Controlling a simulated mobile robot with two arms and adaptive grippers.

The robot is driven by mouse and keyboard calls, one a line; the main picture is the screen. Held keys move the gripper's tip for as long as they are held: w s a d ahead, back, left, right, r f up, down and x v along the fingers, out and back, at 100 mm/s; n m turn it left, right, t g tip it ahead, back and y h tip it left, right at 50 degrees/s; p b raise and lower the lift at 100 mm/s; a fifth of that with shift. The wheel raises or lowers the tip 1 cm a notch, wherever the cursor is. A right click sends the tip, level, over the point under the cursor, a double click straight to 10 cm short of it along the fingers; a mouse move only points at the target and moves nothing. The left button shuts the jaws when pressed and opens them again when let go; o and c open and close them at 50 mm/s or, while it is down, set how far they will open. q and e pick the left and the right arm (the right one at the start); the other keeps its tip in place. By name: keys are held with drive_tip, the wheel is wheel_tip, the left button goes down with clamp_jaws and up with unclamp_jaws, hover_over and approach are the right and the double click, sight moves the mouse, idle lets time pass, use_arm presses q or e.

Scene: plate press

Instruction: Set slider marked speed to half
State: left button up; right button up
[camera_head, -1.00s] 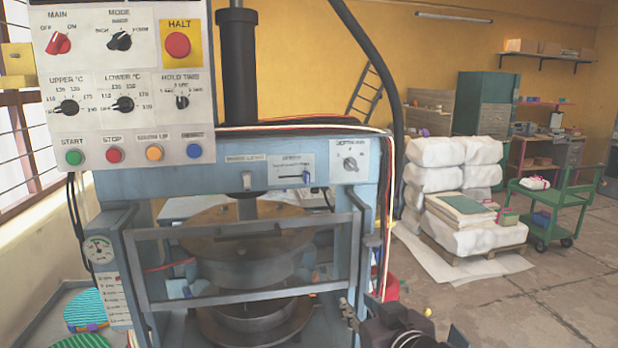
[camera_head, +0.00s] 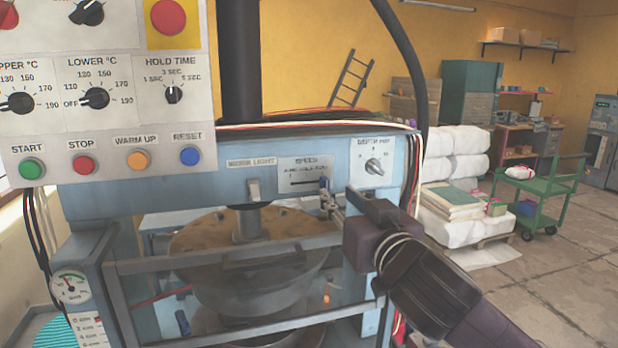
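The speed slider panel (camera_head: 298,172) is a small pale plate on the press's blue crossbeam, with a dark horizontal slot. A small blue knob (camera_head: 324,183) shows at the right end of the slot. My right gripper (camera_head: 328,197) reaches in from the lower right, with its fingertips at or just in front of the knob. Whether they touch or clasp it is too small to tell. My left gripper is not in view.
The depth dial (camera_head: 374,165) is just right of the slider, above my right arm. The work light switch (camera_head: 254,189) is to its left. A control box (camera_head: 115,130) with dials and buttons hangs at the upper left. A guard frame (camera_head: 225,258) crosses below.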

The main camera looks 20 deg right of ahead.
sight(327, 181)
drive_tip(key=w, duration=0.2)
drive_tip(key=w+p, duration=0.1)
drive_tip(key=w, duration=0.1)
drive_tip(key=w+p, duration=0.1)
drive_tip(key=w, duration=0.1)
drive_tip(key=shift+w+r, duration=0.15)
drive_tip(key=shift+r, duration=0.1)
drive_tip(key=shift+w, duration=0.4)
clamp_jaws()
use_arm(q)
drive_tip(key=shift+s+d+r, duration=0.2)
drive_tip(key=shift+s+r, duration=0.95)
